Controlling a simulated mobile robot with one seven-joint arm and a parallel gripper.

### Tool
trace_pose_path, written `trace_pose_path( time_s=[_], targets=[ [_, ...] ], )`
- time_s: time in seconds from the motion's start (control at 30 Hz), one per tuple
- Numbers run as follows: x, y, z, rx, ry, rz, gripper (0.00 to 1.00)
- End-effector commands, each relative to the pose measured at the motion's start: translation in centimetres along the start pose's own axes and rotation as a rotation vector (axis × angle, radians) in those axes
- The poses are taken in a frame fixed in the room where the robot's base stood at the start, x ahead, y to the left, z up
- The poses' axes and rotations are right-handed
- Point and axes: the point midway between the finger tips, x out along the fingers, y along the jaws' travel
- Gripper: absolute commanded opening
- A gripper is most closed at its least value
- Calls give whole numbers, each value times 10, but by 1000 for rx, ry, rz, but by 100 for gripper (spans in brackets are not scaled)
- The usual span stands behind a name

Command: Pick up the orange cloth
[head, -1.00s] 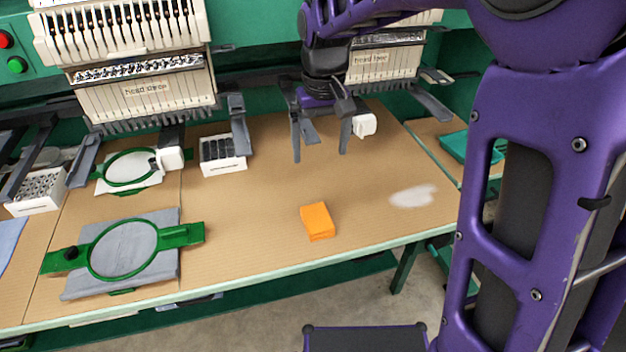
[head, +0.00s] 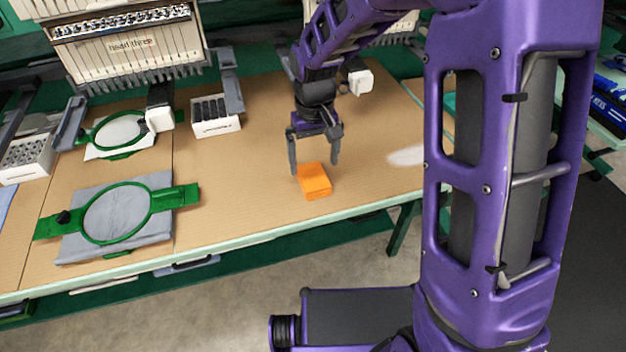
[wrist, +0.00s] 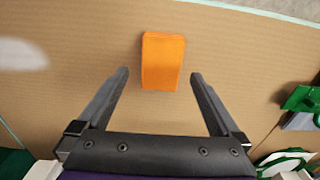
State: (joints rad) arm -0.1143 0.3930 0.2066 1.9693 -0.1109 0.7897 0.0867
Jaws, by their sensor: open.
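The orange cloth (head: 314,182) is a small folded block lying flat on the tan tabletop near its front edge. In the wrist view the cloth (wrist: 162,61) lies ahead of the fingertips, in line with the gap between them. My gripper (head: 314,168) is open and empty, with its fingers pointing down just behind the cloth in the head view. The open fingers also show in the wrist view (wrist: 160,75), one to each side of the gap. I cannot tell the exact height of the fingertips above the table.
A green hoop with grey fabric (head: 118,215) lies to the left. A white box of dark spools (head: 214,117) stands behind it. A white patch (head: 406,156) marks the table to the right. An embroidery machine head (head: 130,45) overhangs the back. The table around the cloth is clear.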

Motion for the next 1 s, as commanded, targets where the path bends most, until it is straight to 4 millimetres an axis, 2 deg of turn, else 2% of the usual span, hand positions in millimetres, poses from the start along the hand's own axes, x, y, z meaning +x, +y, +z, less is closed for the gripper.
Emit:
trace_pose_path(
  time_s=[0.1,0.23,0.57,1.0],
  targets=[
    [22,-2,0,-1,-4,0,100],
    [38,-2,-1,0,-2,0,100],
    [42,-2,-1,0,0,0,98],
    [42,-2,-1,0,0,0,20]
  ],
)
